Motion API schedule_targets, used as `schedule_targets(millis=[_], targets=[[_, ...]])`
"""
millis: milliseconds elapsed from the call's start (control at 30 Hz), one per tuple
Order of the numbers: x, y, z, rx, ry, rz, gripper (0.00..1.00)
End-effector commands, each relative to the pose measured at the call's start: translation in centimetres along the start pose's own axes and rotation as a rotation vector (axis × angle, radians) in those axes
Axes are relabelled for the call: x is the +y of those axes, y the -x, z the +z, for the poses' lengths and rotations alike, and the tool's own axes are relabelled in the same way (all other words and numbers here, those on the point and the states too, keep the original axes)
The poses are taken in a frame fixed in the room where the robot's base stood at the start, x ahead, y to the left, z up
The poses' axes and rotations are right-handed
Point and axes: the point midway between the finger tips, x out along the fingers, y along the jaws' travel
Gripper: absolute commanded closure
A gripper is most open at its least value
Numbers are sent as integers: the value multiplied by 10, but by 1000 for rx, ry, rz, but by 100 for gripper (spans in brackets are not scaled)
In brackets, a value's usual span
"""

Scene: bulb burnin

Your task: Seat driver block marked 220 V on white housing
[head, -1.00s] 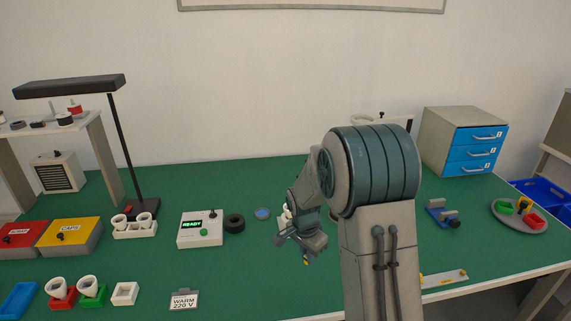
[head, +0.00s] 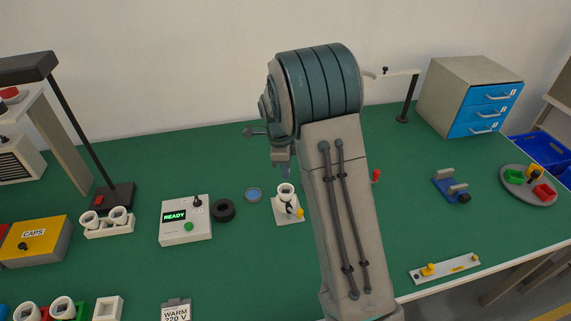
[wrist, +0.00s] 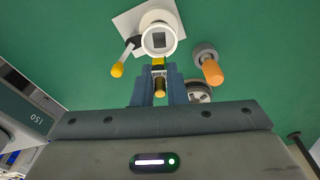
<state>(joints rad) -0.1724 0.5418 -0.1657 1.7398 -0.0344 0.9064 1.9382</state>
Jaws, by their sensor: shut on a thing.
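My gripper (wrist: 160,95) is shut on a small driver block (wrist: 159,84), yellow and dark with a pale label too small to read surely. In the wrist view the block sits just below the white housing (wrist: 174,22), a round cup with a square opening. It overlaps the cup's lower edge in the picture; I cannot tell whether they touch. In the head view my gripper (head: 285,168) is just above the white housing (head: 286,188), which stands upright on a white base plate (head: 284,216). The block is not clear there.
A yellow-tipped lever (wrist: 118,70) is beside the housing. An orange knob (wrist: 212,71) is right of the block. A black ring (head: 224,210), blue disc (head: 254,195) and READY box (head: 187,231) lie left. A sign (head: 176,312) reads WARM 220 V.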

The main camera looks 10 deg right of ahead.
Motion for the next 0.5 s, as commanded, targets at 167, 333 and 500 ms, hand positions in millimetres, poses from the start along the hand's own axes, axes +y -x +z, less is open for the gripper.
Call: schedule_targets(millis=[167,333,500], targets=[[0,-17,1,0,0,2,100],[0,-35,3,0,-2,2,100],[0,-49,4,0,-2,1,100]])
